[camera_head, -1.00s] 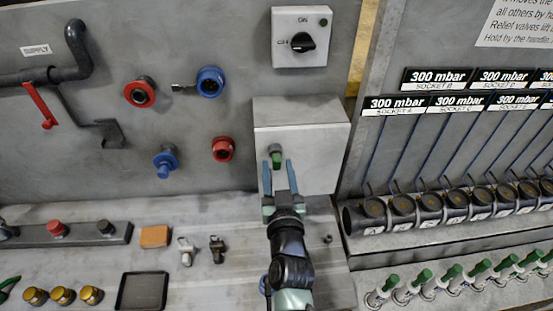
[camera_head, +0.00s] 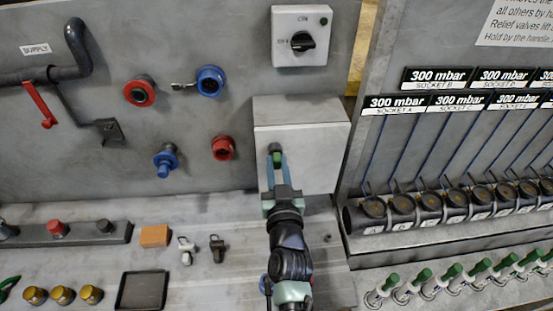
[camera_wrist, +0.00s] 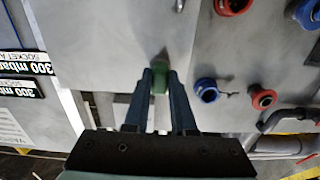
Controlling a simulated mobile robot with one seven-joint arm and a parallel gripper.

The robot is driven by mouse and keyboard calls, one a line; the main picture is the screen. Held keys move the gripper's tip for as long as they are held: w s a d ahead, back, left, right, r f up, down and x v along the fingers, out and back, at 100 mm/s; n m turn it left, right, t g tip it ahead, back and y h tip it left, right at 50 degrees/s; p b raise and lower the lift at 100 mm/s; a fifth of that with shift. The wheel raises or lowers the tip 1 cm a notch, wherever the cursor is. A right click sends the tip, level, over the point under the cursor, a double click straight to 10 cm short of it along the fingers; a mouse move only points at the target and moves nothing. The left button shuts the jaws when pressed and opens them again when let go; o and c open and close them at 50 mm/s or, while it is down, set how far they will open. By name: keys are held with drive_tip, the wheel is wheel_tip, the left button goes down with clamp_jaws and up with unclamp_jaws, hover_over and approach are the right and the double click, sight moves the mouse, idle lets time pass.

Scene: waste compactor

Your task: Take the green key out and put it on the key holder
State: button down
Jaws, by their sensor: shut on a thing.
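The green key (camera_head: 276,160) sits at the front face of the grey box (camera_head: 318,150) on the back panel. It also shows in the wrist view (camera_wrist: 160,84), between my fingertips. My gripper (camera_head: 275,154) is shut on the green key, with one finger on each side of it. In the wrist view my gripper (camera_wrist: 160,80) reaches toward the box face. How deep the key sits in the box is hidden. I cannot tell which thing is the key holder; a dark square tray (camera_head: 143,291) lies on the bench at the front left.
Two small clips, one pale (camera_head: 186,250) and one dark (camera_head: 217,248), lie on the bench left of my arm. An orange block (camera_head: 155,236) is beside them. Red and blue fittings stick out of the panel left of the box. Green-handled valves (camera_head: 425,276) line the right.

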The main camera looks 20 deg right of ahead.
drive_tip(key=shift+s+a, duration=0.15)
drive_tip(key=shift+s, duration=0.35)
idle(0.6)
drive_tip(key=shift+b+v, duration=0.35)
drive_tip(key=shift+v, duration=2.1)
